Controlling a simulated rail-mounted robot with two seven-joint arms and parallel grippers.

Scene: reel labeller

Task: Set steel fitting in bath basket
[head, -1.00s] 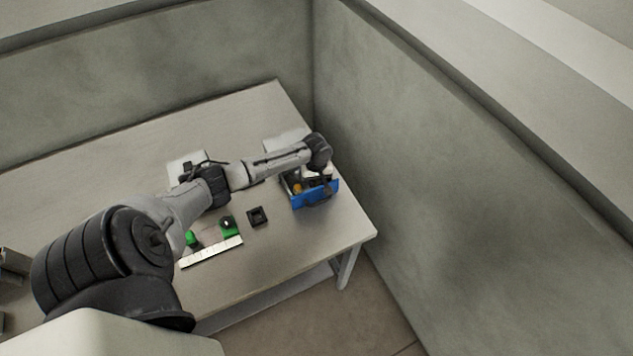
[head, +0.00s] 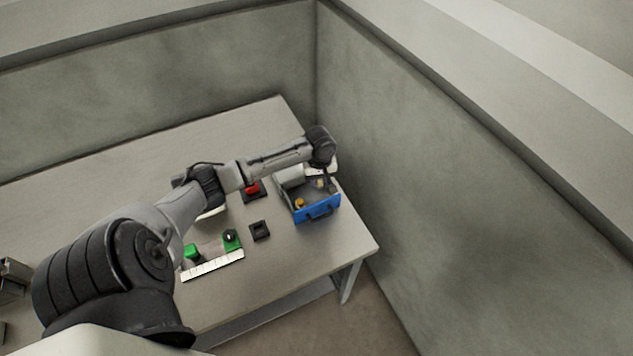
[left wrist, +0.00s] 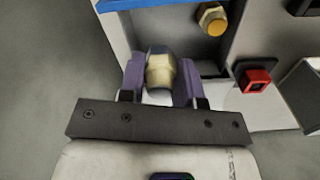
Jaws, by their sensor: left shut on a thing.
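My left gripper (head: 328,184) is over the right side of a blue-fronted bin (head: 318,213) near the table's right edge. In the left wrist view my left gripper (left wrist: 160,78) has its two purple fingers closed on a steel fitting (left wrist: 160,70), a pale, rounded metal piece. A blue edge of the bin (left wrist: 162,4) shows just beyond it. A brass-coloured hex piece (left wrist: 213,19) lies inside the bin, apart from the fingers. The fitting is too small to make out in the head view. I cannot make out which container is the bath basket. My right gripper is out of view.
A red button on a dark block (head: 252,188) stands left of the bin; a red square button (left wrist: 257,82) shows in the wrist view. A small black square holder (head: 259,231) and a green-ended fixture (head: 231,239) with a white strip (head: 213,265) stand nearer the front. Walls close the back and right.

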